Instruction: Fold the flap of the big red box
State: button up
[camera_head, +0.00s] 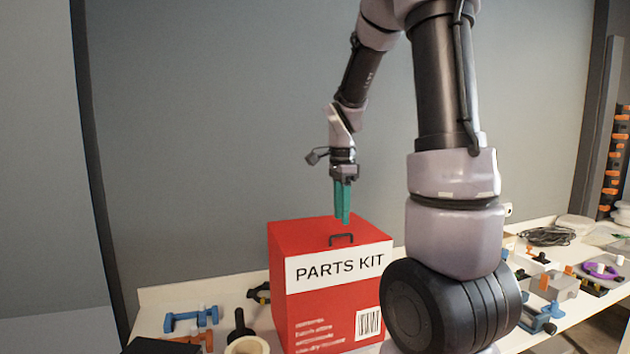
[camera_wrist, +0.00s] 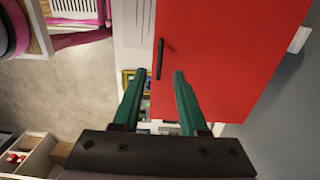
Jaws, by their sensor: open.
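The big red box (camera_head: 317,272) stands on the white table, with a white "PARTS KIT" label on its front. Its red top (camera_head: 335,233) looks flat, and a dark handle (camera_head: 341,238) sits near the front edge. In the wrist view the red top (camera_wrist: 230,45) fills the right part and the handle (camera_wrist: 160,58) shows at its left edge. My gripper (camera_head: 343,220) has green fingers and hangs just above the top, near the handle. In the wrist view the fingers (camera_wrist: 155,82) are apart with nothing between them. I cannot tell whether they touch the box.
A grey wall stands behind. The air above the box's left side is free.

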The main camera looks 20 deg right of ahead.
jog(key=shift+s+f, duration=0.1)
jog(key=shift+f, duration=2.2)
jog(key=shift+f, duration=0.1)
jog(key=shift+f, duration=0.75)
grip_shut()
